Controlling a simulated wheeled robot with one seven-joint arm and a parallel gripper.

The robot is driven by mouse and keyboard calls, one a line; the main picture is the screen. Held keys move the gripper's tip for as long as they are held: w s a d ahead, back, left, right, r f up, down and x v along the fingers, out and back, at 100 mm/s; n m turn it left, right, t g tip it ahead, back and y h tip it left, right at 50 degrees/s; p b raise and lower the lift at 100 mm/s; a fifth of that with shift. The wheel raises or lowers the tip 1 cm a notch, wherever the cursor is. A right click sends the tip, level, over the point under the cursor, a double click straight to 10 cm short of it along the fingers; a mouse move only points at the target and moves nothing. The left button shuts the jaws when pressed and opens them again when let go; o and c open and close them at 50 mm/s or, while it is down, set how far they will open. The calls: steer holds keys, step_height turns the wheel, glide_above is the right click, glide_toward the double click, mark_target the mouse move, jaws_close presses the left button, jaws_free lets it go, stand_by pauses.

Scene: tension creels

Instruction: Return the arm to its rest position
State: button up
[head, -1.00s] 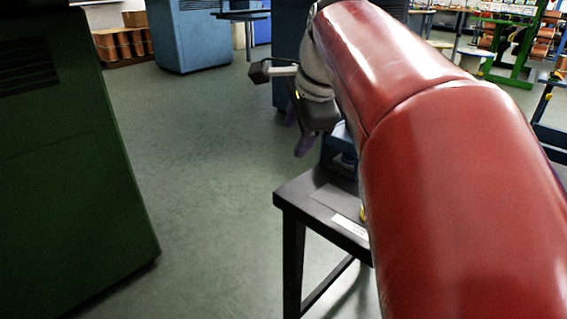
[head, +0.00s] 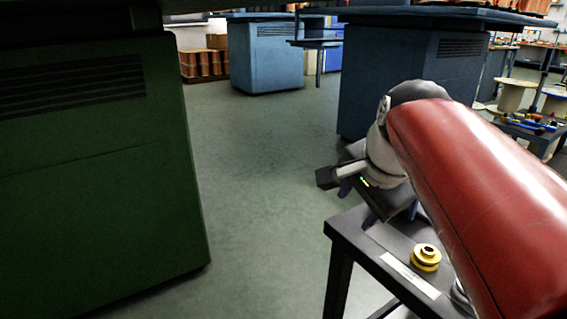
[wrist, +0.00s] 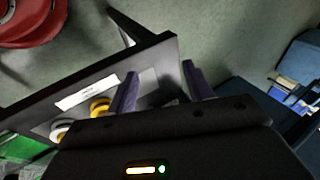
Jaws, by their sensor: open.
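My gripper (wrist: 160,85) shows in the wrist view with its two purple fingers apart and nothing between them. In the head view my red arm reaches in from the lower right, and my gripper (head: 358,200) hangs at its far end, over the left back corner of a small dark table (head: 345,232). The fingers are partly hidden there by the gripper body. The table also shows under the fingers in the wrist view (wrist: 150,62).
A yellow ring-shaped part (head: 426,258) and a white label (head: 410,275) are on the table. A green cabinet (head: 90,180) stands at left, blue cabinets (head: 400,90) behind. The floor (head: 260,170) between is clear. Spools (head: 515,95) stand at right.

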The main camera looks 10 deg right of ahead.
steer(key=s+a+f+n, duration=0.3)
steer(key=s+f+n, duration=0.1)
steer(key=f+n, duration=0.2)
steer(key=s+a+f+n+p, duration=0.1)
steer(key=s+a+f+n, duration=0.3)
steer(key=n, duration=0.4)
step_height(320, 180, down, 3)
steer(key=shift+s+r, duration=0.15)
steer(key=shift+s, duration=0.3)
stand_by(0.8)
